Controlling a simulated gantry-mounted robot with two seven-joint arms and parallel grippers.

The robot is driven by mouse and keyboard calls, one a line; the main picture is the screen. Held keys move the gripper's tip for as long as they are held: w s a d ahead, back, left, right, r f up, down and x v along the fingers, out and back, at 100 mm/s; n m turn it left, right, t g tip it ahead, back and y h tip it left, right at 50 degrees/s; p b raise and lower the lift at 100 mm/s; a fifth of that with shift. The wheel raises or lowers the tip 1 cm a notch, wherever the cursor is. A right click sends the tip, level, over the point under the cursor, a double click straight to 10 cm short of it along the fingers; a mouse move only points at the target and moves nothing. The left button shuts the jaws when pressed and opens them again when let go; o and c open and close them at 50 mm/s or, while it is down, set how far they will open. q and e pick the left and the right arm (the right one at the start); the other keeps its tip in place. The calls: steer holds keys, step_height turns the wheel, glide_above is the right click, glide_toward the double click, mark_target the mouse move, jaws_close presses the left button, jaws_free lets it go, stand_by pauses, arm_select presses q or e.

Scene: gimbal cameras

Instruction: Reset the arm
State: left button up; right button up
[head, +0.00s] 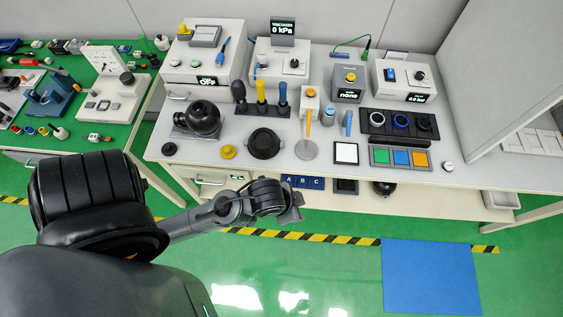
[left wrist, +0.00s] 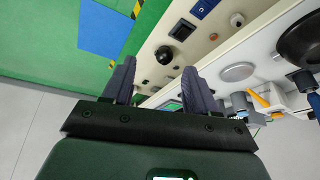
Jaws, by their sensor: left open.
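My left arm comes in from the left in the head view. Its gripper (head: 291,205) is in front of the workbench's near edge, over the floor side. In the left wrist view the two fingers of my left gripper (left wrist: 158,80) stand apart with nothing between them. Part of the gripper is hidden behind the wrist in the head view. My right gripper is in neither view.
The white workbench (head: 462,178) carries a black sphere device (head: 203,119), upright tools (head: 260,95), a control box (head: 402,80) and colored tiles (head: 400,158). A lower shelf sits beneath. A blue mat (head: 430,275) lies on open green floor.

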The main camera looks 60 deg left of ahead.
arm_select(q)
steer(key=s+a, duration=0.1)
steer(key=s+a+n+g, duration=0.1)
steer(key=s, duration=0.1)
steer(key=shift+s, duration=0.1)
steer(key=shift+d, duration=0.1)
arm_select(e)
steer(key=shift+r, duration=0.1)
